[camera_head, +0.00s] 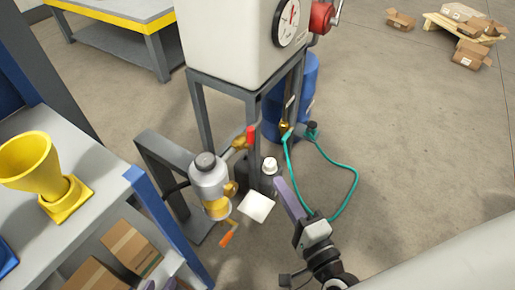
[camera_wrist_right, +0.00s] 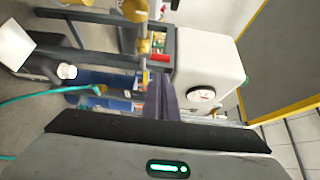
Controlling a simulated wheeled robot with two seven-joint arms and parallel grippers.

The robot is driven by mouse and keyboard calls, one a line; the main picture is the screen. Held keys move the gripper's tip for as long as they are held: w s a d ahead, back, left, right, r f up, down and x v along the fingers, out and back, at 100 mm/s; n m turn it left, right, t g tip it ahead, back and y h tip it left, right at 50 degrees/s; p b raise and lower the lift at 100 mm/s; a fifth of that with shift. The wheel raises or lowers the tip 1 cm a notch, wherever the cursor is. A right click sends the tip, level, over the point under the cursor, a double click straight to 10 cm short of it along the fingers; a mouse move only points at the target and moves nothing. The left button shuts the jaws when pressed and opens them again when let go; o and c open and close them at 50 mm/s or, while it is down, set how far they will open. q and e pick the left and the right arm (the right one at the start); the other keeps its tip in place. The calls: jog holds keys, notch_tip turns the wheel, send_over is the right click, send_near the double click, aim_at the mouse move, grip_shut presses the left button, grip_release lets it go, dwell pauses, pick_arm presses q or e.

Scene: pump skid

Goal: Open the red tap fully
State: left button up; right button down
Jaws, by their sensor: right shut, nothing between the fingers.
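The red tap handle (camera_head: 251,134) stands upright on a brass valve at the tank stand, above and right of a grey-capped canister. An orange-handled tap (camera_head: 228,238) sits lower, below the canister. My right gripper (camera_head: 281,184) is shut and empty, its purple-grey fingers pointing up and left. In the head view it appears below and right of the red handle, apart from it. In the right wrist view the shut fingers (camera_wrist_right: 164,96) point toward the brass fittings, and a small red part (camera_wrist_right: 160,57) shows just beyond their tips. My left gripper is out of view.
The white tank (camera_head: 235,35) with a gauge stands on a grey frame. A blue drum (camera_head: 300,90) and a green hose (camera_head: 352,185) are behind and right. A shelf with a yellow funnel (camera_head: 30,165) is at left. Open floor lies to the right.

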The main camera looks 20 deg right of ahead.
aim_at(253, 137)
jog(key=w, duration=0.4)
jog(key=w+b, duration=0.1)
jog(key=w, duration=0.3)
jog(key=w+a, duration=0.1)
jog(key=w, duration=0.4)
jog(key=shift+w+b, duration=0.1)
jog(key=shift+b, duration=0.2)
jog(key=shift+w, duration=0.45)
pick_arm(q)
jog(key=shift+w+d+f+g, duration=0.3)
jog(key=shift+w+d+f, duration=0.15)
jog(key=shift+d+f, duration=0.1)
pick_arm(e)
jog(key=shift+r+p, duration=0.15)
jog(key=shift+p, duration=0.2)
jog(key=shift+d+p, duration=0.1)
jog(key=shift+p, duration=0.3)
pick_arm(q)
jog(key=shift+s+a+r, duration=0.5)
jog(key=shift+a+r, duration=0.1)
pick_arm(e)
jog(key=shift+m, duration=0.3)
